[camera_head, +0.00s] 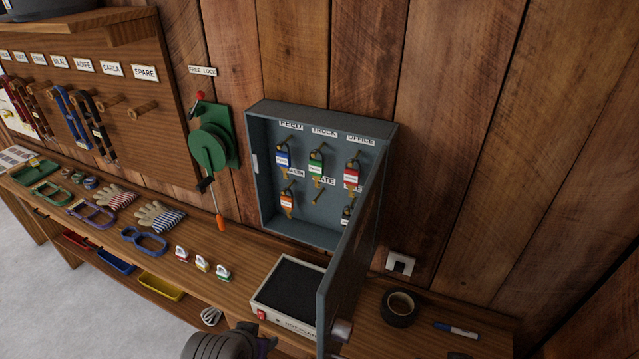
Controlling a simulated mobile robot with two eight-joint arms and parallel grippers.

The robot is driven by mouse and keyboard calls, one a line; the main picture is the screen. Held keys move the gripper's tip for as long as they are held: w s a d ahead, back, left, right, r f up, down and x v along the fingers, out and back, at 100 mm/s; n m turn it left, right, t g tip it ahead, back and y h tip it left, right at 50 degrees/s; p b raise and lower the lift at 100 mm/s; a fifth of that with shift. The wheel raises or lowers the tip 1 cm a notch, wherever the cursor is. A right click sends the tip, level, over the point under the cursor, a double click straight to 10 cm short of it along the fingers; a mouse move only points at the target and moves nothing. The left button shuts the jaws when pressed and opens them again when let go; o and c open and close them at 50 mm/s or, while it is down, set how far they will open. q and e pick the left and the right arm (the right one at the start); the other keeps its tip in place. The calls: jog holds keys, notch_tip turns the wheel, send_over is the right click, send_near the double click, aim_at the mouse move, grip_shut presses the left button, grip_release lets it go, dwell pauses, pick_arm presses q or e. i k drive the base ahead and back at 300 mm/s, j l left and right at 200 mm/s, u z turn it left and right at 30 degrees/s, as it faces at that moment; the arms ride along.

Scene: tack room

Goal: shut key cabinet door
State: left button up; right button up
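The grey key cabinet (320,233) is mounted on the wooden wall, above the bench. Its door (352,262) is hinged on the right side and stands wide open, swung out toward me and seen nearly edge-on. A round metal knob (342,329) shows at the door's lower near end. Inside hang several keys with coloured tags, under labels such as FEED, TRUCK and OFFICE; the door hides part of the lower right. A dark ribbed part of my arm (222,346) shows at the bottom edge, left of the door. No gripper fingers are visible.
A hot plate box (290,289) stands on the bench below the cabinet, close to the door's left face. Black tape (399,307) and a marker (456,329) lie to the right. A green winch (212,147) hangs left of the cabinet. Small weights (202,263) stand on the bench.

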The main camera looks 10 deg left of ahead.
aim_at(338, 292)
jog(key=j+z, duration=0.75)
jog(key=k+j+z, duration=0.15)
jog(key=j+z, duration=0.2)
jog(key=k+j, duration=0.3)
jog(key=z, duration=0.05)
